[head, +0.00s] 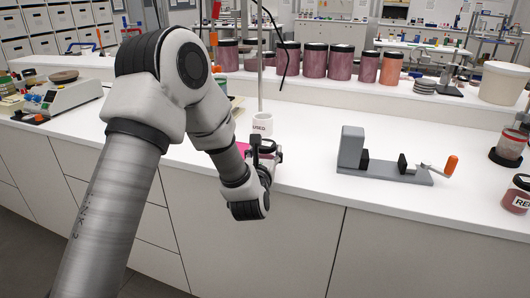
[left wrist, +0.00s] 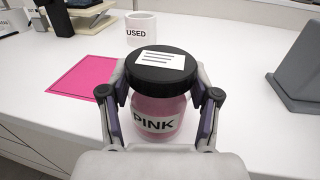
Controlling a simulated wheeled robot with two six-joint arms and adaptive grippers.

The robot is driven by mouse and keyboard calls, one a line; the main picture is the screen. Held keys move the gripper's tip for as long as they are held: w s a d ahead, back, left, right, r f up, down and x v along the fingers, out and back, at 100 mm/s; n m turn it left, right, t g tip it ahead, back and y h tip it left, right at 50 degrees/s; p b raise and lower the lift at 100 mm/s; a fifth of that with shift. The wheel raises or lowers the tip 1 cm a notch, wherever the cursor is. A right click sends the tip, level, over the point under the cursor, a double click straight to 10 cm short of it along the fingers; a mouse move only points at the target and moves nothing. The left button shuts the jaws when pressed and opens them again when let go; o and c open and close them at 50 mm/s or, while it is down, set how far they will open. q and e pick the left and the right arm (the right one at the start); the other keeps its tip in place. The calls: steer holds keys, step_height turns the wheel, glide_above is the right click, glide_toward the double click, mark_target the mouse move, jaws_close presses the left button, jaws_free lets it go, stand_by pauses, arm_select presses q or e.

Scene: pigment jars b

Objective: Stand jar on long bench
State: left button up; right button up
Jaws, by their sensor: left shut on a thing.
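A pink jar (left wrist: 158,112) with a black lid, a white lid label and the word PINK on its front is upright between the fingers of my left gripper (left wrist: 160,97). The fingers are shut on it from both sides. In the head view my left gripper (head: 265,150) is over the front part of the long white bench (head: 310,195), and it mostly hides the jar. I cannot tell whether the jar's base touches the bench. A pink square mat (left wrist: 88,76) lies on the bench left of the jar. My right gripper is not in view.
A white cup marked USED (head: 262,124) stands behind the jar. A grey clamp device (head: 385,170) with an orange handle is to the right. Several pink jars (head: 315,61) line the raised shelf behind. Bench between jar and clamp is clear.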

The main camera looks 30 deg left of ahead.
arm_select(q)
steer(key=o, duration=1.3)
steer(key=shift+f, duration=0.1)
